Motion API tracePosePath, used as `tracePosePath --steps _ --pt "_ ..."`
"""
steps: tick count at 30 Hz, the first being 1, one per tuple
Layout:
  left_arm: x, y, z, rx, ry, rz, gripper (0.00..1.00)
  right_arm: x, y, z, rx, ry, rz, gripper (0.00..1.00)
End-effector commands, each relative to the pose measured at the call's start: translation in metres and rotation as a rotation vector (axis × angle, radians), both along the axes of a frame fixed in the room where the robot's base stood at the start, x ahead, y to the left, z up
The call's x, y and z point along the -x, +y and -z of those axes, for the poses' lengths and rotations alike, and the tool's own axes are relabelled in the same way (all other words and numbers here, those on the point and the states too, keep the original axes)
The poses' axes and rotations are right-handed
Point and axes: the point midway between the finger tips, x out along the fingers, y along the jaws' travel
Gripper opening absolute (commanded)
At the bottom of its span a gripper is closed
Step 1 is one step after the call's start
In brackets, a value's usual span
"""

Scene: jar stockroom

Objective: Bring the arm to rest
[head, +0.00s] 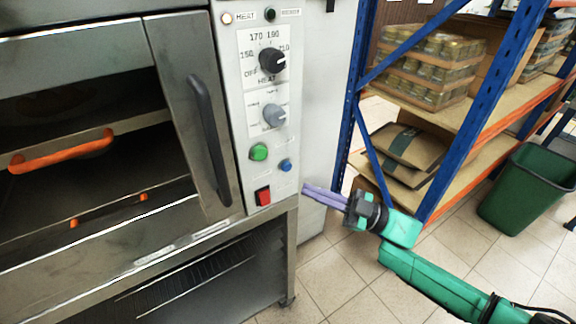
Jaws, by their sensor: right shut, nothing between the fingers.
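My right gripper (322,196) is on a green arm that reaches in from the lower right. Its pale purple fingers point left, close together and shut with nothing between them. In the picture the fingertips lie just right of the oven's control panel (268,140), near the height of its red switch (263,196). I cannot tell the exact gap to the oven. My left gripper is not in view.
A steel oven (180,100) with a dark handle (209,140) fills the left. A blue-framed shelf (470,125) with jars and sacks stands behind my right arm. A green bin (528,190) stands at the right. The tiled floor (345,285) between is clear.

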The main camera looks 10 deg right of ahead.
Motion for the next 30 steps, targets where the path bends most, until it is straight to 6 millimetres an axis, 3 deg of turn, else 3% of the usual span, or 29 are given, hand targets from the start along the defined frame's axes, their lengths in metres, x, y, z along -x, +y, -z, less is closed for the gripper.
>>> tracePosePath --steps 14,17,20,23,24,27,30 --pt "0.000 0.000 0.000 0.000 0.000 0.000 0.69 0.000 0.000 0.000 0.001 0.001 0.000 0.00" --pt "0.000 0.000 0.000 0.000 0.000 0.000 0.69 -0.008 -0.005 0.010 0.006 0.019 0.038 0.00" --pt "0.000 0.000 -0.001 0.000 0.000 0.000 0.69 -0.033 -0.027 0.049 0.030 0.096 0.183 0.00" --pt "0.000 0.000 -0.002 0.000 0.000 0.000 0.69 -0.058 -0.066 0.123 0.086 0.246 0.404 0.00" --pt "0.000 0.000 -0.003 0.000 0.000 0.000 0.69 -0.061 -0.084 0.158 0.115 0.317 0.492 0.00" --pt "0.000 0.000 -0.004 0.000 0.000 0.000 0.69 -0.050 -0.121 0.246 0.198 0.511 0.677 0.00" --pt "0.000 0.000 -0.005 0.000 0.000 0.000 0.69 -0.014 -0.149 0.331 0.289 0.714 0.819 0.00"
